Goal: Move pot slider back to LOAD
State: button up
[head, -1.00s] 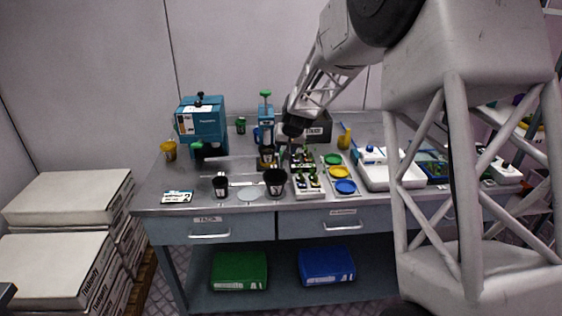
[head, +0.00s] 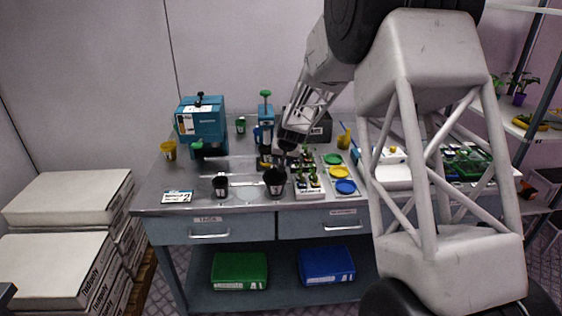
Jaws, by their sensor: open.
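My gripper (head: 281,160) points down over the bench, just in front of the small teal press (head: 265,134) with a green knob. Its fingers are small and dark at this distance, and it appears to hold nothing. The gripper and forearm cover part of the area beside the press. The larger teal machine (head: 201,121) stands to the left, with dark parts under it. I cannot make out the pot slider or a LOAD mark clearly. Two black pots stand at the front of the bench, one at the left (head: 220,187) and one below my gripper (head: 275,182).
A tray of seedlings (head: 309,193) and a plate of green, yellow and blue discs (head: 340,173) lie right of the pots. A dark bin (head: 320,128) stands behind. A yellow cup (head: 169,150) is at the left edge. Some bench at front left is clear.

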jog(key=shift+w+f, duration=0.1)
jog(key=shift+f, duration=0.15)
grip_shut()
jog(key=shift+a+r, duration=0.1)
jog(key=shift+a, duration=4.95)
grip_release()
jog(key=v, duration=0.7)
jog(key=shift+r, duration=0.35)
